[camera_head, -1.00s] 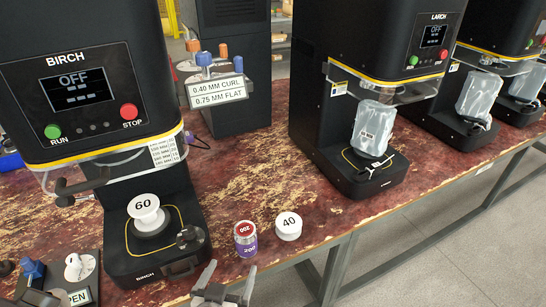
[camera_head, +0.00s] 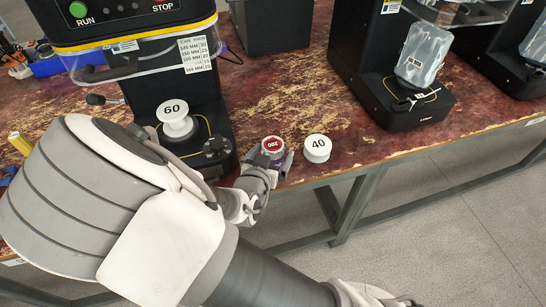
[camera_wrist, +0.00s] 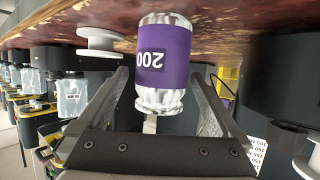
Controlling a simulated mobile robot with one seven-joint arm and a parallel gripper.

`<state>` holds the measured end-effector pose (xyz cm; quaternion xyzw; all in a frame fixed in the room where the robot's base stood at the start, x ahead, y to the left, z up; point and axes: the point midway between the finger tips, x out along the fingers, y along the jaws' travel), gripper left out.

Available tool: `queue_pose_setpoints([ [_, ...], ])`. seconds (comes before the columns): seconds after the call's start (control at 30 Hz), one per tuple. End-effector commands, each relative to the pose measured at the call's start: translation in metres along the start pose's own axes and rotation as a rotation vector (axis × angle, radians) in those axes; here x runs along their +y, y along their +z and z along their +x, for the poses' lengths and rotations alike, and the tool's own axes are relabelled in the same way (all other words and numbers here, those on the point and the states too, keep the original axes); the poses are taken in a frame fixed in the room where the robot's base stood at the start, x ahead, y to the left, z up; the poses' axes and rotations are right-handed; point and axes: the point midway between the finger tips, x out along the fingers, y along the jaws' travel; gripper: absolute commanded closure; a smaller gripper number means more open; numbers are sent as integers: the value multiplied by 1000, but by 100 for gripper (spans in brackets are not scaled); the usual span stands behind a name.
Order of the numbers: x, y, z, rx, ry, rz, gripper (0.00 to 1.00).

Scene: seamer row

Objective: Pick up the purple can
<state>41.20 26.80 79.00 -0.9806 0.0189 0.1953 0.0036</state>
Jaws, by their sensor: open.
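In the wrist view the purple can (camera_wrist: 165,62) appears upside down, with silver ends and a purple band marked 200. My gripper (camera_head: 275,170) is at the can in the head view, partly hidden by my wrist. In the wrist view my gripper (camera_wrist: 160,95) has its two fingers spread apart, one on each side of the can, with visible gaps between the can and both fingers.
A white spool marked 40 (camera_head: 317,149) stands close to the right of the can. The Birch machine (camera_head: 190,105) stands behind left, with a white spool marked 60 (camera_head: 175,118) on its base. Another machine (camera_head: 385,70) stands at back right. The table front edge (camera_head: 350,172) is close.

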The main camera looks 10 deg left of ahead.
Motion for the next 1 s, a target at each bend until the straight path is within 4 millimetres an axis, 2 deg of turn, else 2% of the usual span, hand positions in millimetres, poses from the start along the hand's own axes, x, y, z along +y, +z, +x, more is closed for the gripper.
queue_pose_setpoints([
  [0.03,0,2,11,3,3,2,0],
  [0.2,0,1,33,2,3,2,0],
  [0.5,-1,-1,37,1,0,1,0],
  [0.57,-1,0,37,1,1,1,9],
  [0.93,-1,0,37,1,1,1,76],
  [0.97,-1,0,37,1,1,1,80],
  [1.0,-1,0,37,1,1,1,80],
])
